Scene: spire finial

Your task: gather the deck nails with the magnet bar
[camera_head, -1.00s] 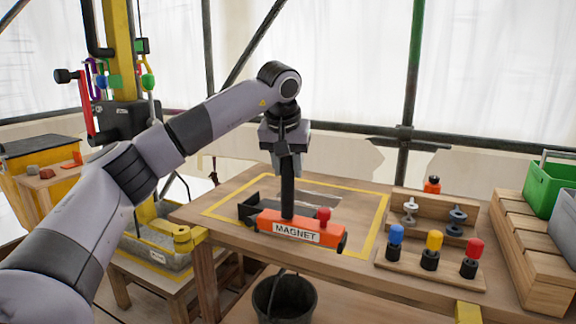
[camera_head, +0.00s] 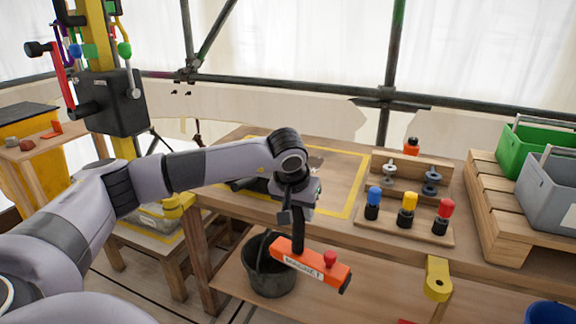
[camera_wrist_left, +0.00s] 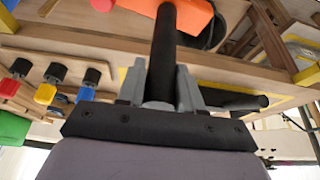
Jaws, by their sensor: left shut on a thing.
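The orange magnet bar (camera_head: 308,268) hangs below my left gripper (camera_head: 297,212) in the head view, in front of the workbench edge. It carries a white label and a red knob. My left gripper is shut on its black upright handle, which also shows between the fingers in the left wrist view (camera_wrist_left: 164,60). The bar's orange body shows at the top of that view (camera_wrist_left: 185,14). No deck nails can be made out in these frames. My right gripper is not in view.
A dark bucket (camera_head: 270,270) stands on the lower shelf, just left of the bar. The bench (camera_head: 340,225) carries a yellow-outlined area and a rack with blue, yellow and red knobs (camera_head: 407,205). Green (camera_head: 535,150) and grey (camera_head: 550,195) crates stand at right.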

